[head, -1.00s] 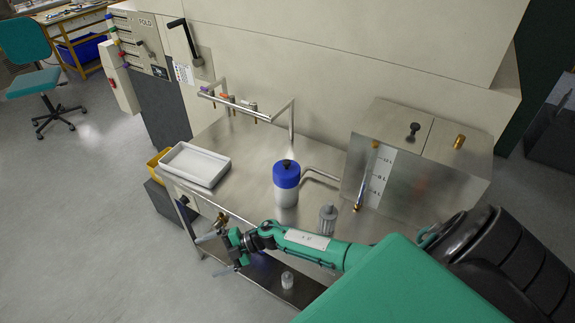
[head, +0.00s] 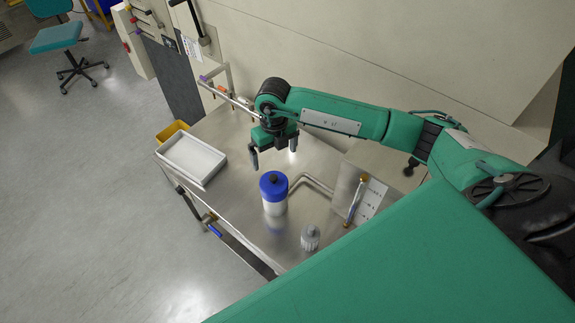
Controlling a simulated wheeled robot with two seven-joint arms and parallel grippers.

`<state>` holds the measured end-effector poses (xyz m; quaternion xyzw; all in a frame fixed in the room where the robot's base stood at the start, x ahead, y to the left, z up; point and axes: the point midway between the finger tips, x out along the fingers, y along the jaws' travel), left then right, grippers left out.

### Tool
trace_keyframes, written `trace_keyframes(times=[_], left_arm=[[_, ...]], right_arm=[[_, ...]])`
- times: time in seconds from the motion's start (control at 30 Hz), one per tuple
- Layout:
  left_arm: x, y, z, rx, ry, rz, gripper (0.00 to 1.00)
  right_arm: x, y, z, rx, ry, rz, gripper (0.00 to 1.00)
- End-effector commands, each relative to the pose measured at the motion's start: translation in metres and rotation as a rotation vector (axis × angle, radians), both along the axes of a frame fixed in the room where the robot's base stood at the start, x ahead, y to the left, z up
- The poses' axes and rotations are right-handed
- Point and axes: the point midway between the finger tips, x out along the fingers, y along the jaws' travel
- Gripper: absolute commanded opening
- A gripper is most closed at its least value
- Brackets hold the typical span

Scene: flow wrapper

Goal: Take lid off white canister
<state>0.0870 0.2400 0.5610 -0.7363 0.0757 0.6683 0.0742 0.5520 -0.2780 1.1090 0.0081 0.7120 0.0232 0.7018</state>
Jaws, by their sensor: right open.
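The white canister (head: 275,208) stands upright on the steel table. Its blue lid (head: 273,184), with a dark knob on top, is on it. My right gripper (head: 273,158) is open and empty, fingers pointing down, above the table and behind the canister in the picture. It is apart from the lid. My left gripper is not in view.
A white tray (head: 191,158) lies at the table's left end. A small grey ribbed bottle (head: 310,238) stands at the front. A rail (head: 226,93) stands behind.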

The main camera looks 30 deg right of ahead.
Motion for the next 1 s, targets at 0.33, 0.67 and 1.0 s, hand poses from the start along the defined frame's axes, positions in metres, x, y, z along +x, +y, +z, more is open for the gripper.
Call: trace_keyframes(times=[0.33,0.67,1.0], left_arm=[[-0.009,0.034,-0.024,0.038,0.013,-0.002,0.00],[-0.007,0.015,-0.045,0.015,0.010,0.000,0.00],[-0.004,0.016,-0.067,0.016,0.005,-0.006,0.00]], right_arm=[[0.000,-0.005,-0.040,-0.036,-0.010,0.000,1.00],[0.001,-0.004,-0.083,-0.034,-0.012,0.000,1.00],[0.006,-0.001,-0.128,-0.034,-0.010,-0.001,1.00]])
